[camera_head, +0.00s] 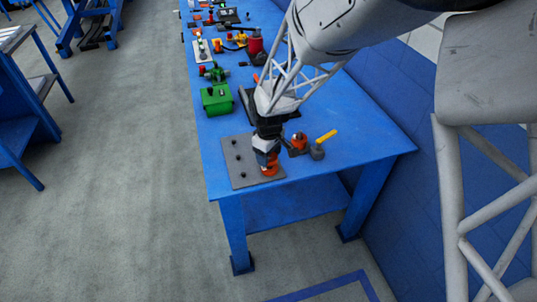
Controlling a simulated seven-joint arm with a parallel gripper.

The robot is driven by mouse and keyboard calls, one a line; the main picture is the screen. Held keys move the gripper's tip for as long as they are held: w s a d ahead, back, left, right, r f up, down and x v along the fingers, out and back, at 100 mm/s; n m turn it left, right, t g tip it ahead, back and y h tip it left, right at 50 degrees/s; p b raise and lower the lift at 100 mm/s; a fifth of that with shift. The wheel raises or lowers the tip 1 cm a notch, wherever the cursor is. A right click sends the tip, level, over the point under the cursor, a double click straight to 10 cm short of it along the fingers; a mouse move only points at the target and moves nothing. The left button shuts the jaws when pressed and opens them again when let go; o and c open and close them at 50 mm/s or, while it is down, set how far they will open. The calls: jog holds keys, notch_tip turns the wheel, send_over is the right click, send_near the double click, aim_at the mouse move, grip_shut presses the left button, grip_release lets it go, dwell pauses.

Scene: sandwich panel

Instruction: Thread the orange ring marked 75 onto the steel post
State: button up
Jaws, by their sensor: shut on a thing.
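My gripper (266,152) points down over the right side of a grey plate (240,175) near the table's front edge. It is shut on an orange piece (270,168), which looks like the orange ring; the number 75 cannot be read. The piece is at or just above the plate, and I cannot tell whether it touches it. The steel post cannot be told apart here; the gripper and orange piece may hide it. Several small dark pegs or holes (238,159) show on the plate's left part.
Right of my gripper stand another orange piece (299,139) on a dark block and a yellow-handled dark item (325,137). A green box (217,99) and several other parts lie farther back on the blue table (350,130). The table's right front is clear.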

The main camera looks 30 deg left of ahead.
aim_at(300, 131)
jog(key=w+d+r+m, duration=0.1)
jog(key=w+r+m, duration=0.1)
jog(key=w, duration=0.3)
jog(key=w+d+r+m, duration=0.1)
jog(key=w+r+m, duration=0.1)
jog(key=w, duration=0.3)
jog(key=w+d+r+m, duration=0.1)
jog(key=w+d+r, duration=0.1)
jog(key=w+r, duration=0.2)
jog(key=shift+w+d+r+m, duration=0.1)
jog(key=shift+w+r+m, duration=0.1)
jog(key=shift+w, duration=0.15)
jog(key=shift+w+r+m, duration=0.1)
jog(key=shift+w+m, duration=0.1)
jog(key=shift+w, duration=0.15)
jog(key=shift+f, duration=0.25)
jog(key=shift+f, duration=2.25)
jog(key=shift+f, duration=2.15)
dwell(1.1)
